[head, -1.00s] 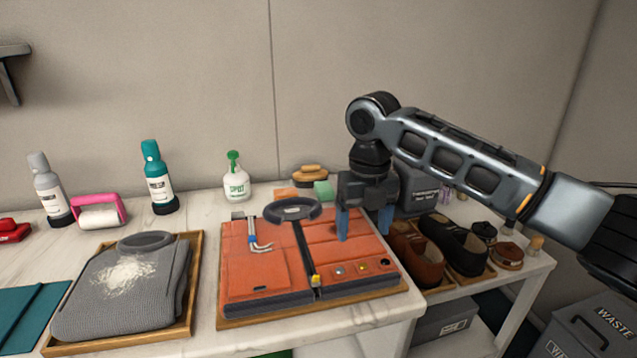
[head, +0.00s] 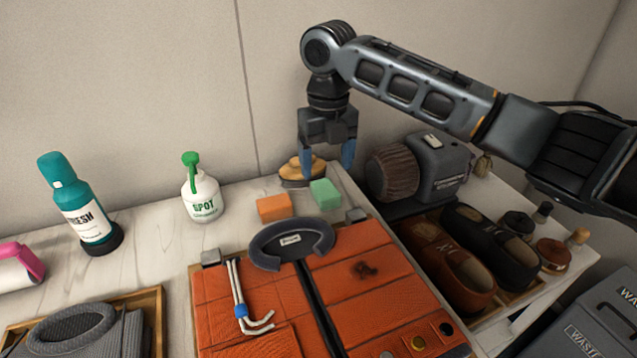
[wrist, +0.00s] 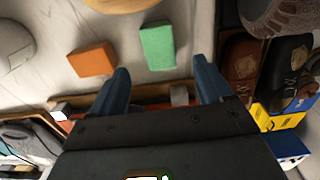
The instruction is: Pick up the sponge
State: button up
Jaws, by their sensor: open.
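Two sponge-like blocks lie on the white counter behind the orange garment: an orange block (head: 273,207) on the left and a green block (head: 325,193) on the right. My gripper (head: 327,165) is open and empty, pointing down above the counter near the green block. In the wrist view, the green block (wrist: 158,46) lies ahead of the gap between my blue fingertips (wrist: 162,68), apart from them. The orange block (wrist: 92,59) lies to the left, outside the left finger. Neither block is held.
A dark grey machine with a brush roller (head: 440,168) stands to the right. The orange garment (head: 370,275) fills the front; the wall is close behind.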

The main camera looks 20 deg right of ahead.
aim_at(326, 188)
notch_tip(326, 188, down, 7)
jog(key=shift+w+f+p, duration=0.15)
jog(key=shift+f+p, duration=0.05)
jog(key=shift+p, duration=0.35)
jog(key=shift+c, duration=0.2)
jog(key=c, duration=1.1)
jog(key=shift+r, duration=0.1)
jog(key=shift+r, duration=0.5)
jog(key=r, duration=0.3)
jog(key=shift+s+d+r+b, duration=0.2)
jog(key=shift+s+d+b, duration=0.1)
jog(key=shift+b, duration=0.1)
jog(key=s+d+r, duration=0.4)
jog(key=s+d, duration=0.1)
jog(key=s+d+r+b, duration=0.1)
jog(key=s+d+r, duration=0.1)
jog(key=shift+s+d+r, duration=0.25)
jog(key=shift+s, duration=0.1)
